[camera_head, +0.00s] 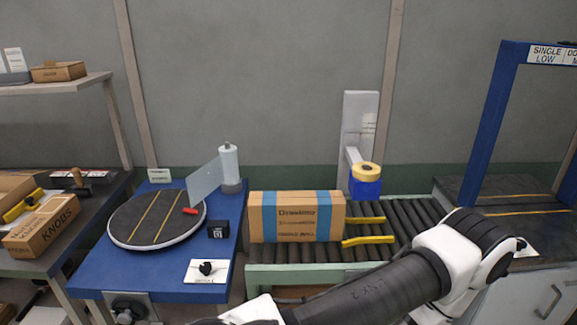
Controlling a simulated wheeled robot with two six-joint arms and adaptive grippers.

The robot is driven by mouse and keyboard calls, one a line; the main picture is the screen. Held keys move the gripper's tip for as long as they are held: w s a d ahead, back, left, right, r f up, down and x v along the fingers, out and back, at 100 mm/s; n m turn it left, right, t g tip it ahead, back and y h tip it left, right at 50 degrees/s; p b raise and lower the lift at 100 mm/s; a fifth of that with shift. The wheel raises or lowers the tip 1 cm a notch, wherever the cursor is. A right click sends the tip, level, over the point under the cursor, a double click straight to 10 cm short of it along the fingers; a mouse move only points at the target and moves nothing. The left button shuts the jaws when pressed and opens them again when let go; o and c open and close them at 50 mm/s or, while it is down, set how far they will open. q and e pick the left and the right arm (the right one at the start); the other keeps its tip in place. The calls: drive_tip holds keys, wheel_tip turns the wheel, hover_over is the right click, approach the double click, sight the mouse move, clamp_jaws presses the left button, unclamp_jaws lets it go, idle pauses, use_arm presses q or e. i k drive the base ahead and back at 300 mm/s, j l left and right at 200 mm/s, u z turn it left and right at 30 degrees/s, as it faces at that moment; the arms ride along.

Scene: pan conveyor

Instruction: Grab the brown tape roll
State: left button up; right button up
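Neither gripper shows, and nothing is seen touching the ring.
A cardboard box with blue bands (297,217) stands on the roller conveyor (408,215), left of two yellow bars (367,240). A blue table (100,273) holds a round turntable (183,235). A KNOBS box (42,228) is at far left. A blue frame (490,125) rises at right.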

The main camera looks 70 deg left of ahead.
sight(373, 175)
drive_tip(key=u, duration=1.65)
